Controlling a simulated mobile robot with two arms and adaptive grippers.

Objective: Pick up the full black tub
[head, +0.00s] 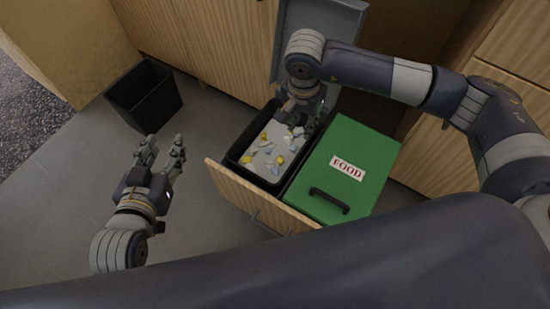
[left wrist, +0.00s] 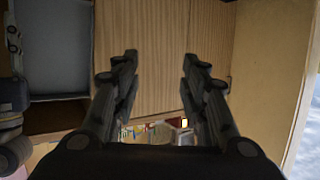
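The full black tub (head: 238,147) sits in the pulled-out drawer in the head view, filled with white, yellow and blue scraps. My right gripper (head: 303,118) is at the tub's far right end, pointing down. Its fingertips are too small and overlapped to tell whether they are closed on the rim. My left gripper (head: 165,143) is open and empty, to the left of the drawer and apart from the tub. Its two spread fingers also show in the left wrist view (left wrist: 158,70), with nothing held between them.
A green box (head: 368,158) labelled FOOD, with a black handle, stands right beside the tub in the drawer (head: 240,192). An empty-looking black bin (head: 146,97) stands on the floor by the wooden cabinets (head: 215,45).

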